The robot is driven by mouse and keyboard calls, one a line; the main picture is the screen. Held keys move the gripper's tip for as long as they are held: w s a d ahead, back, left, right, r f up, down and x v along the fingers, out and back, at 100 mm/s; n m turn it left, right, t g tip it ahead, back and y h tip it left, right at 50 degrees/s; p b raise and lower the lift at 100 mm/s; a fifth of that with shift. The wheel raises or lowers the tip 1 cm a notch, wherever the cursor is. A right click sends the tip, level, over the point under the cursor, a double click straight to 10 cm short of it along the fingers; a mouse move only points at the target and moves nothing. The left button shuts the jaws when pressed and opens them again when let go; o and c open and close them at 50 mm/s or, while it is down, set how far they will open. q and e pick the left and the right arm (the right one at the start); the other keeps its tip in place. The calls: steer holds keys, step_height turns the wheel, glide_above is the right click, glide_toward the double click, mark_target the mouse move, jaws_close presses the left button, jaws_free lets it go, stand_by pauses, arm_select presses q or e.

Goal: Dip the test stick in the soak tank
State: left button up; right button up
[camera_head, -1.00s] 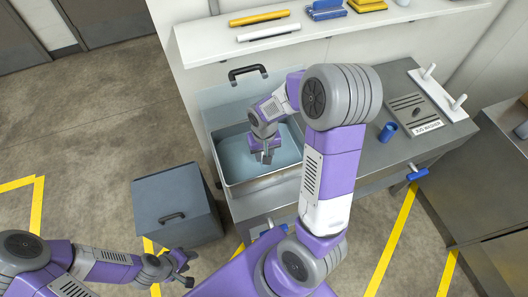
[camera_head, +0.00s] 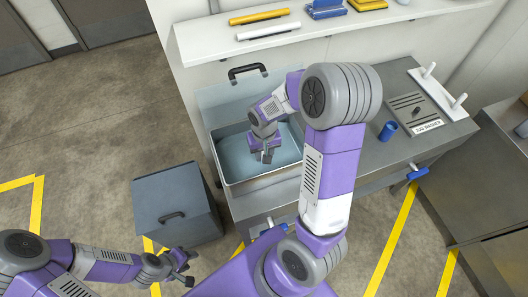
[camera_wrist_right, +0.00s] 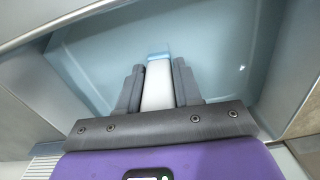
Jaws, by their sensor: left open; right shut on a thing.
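The soak tank (camera_head: 228,172) is a metal basin of pale blue liquid set in the counter. My right gripper (camera_head: 263,158) is over the tank, pointing down into it. In the right wrist view my right gripper (camera_wrist_right: 158,85) is shut on the white test stick (camera_wrist_right: 158,88). The stick's far end looks pale blue near the liquid; I cannot tell exactly how deep it reaches. In the head view the stick is hidden by the gripper. My left gripper (camera_head: 184,262) is open and empty, low at the left, away from the tank.
The tank's raised lid with a black handle (camera_head: 247,71) stands behind it. A shelf (camera_head: 350,22) runs along the wall above. A grey bin (camera_head: 172,205) stands on the floor.

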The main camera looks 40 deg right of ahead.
step_height(320, 180, up, 15)
steer(key=p, duration=1.2)
steer(key=shift+p, duration=0.3)
stand_by(0.4)
stand_by(0.6)
